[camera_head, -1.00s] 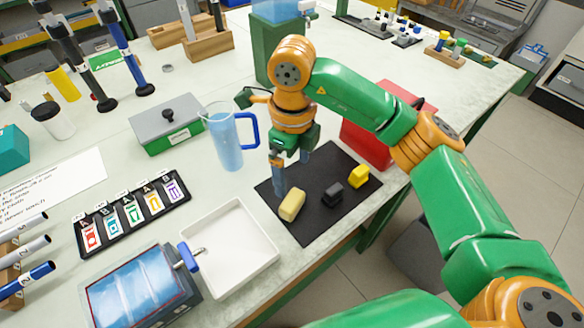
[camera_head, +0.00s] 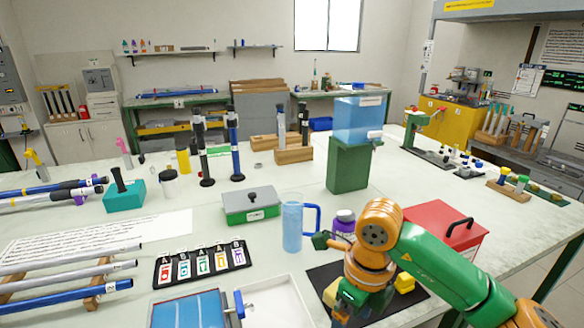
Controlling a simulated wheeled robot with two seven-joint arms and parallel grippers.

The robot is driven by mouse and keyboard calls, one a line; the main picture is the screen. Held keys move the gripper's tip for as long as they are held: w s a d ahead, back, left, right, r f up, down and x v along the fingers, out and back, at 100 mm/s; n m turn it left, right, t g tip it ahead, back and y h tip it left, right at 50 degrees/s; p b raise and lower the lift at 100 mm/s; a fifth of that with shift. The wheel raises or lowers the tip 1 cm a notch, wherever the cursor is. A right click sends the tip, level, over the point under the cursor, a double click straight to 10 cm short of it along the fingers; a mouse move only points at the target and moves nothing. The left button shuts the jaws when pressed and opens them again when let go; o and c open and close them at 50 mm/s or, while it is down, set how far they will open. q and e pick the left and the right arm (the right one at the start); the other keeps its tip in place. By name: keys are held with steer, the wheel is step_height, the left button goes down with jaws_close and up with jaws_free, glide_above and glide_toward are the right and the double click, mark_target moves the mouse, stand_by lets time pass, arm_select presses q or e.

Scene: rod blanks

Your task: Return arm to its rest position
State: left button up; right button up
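My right arm, green and orange, comes in from the lower right over the black mat (camera_head: 322,279). Its gripper (camera_head: 345,316) points down at the bottom edge of the view, and its fingertips are cut off or hidden, so I cannot tell whether it is open. A yellow block (camera_head: 404,283) lies on the mat just right of the wrist. A pale yellow block (camera_head: 330,293) shows partly to its left. My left arm and gripper are not in view.
A blue jug (camera_head: 292,225) and a purple-lidded jar (camera_head: 344,222) stand just behind the wrist. A red box (camera_head: 450,225) is close to the right, beside the arm. A white tray (camera_head: 282,300) lies to the left. A green stand (camera_head: 348,165) with a blue tank is behind.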

steer(key=s+a+n+g+y, duration=0.15)
steer(key=a+y, duration=0.35)
steer(key=a, duration=0.5)
steer(key=s+a+r+m+y, duration=0.4)
steer(key=s+a+r+y, duration=0.1)
steer(key=a+r+y, duration=0.75)
steer(key=w+d+r+m+t, duration=0.5)
steer(key=w+d+m+t, duration=0.55)
steer(key=m+t, duration=0.9)
steer(key=w+d+f+m+g+h, duration=0.2)
steer(key=d+f+m+h, duration=1.4)
steer(key=f+m+h, duration=0.25)
steer(key=s+d+f+m+g, duration=0.25)
steer(key=s+f+g, duration=0.95)
steer(key=s+f, duration=0.8)
steer(key=s+f+g, duration=0.2)
steer(key=s+f, duration=0.2)
steer(key=f, duration=1.2)
steer(key=s+d+f, duration=0.2)
steer(key=s+f, duration=0.6)
steer(key=s, duration=0.3)
steer(key=shift+s+d+f+n+g, duration=0.15)
steer(key=shift+f+n+g, duration=0.15)
steer(key=shift+g, duration=0.1)
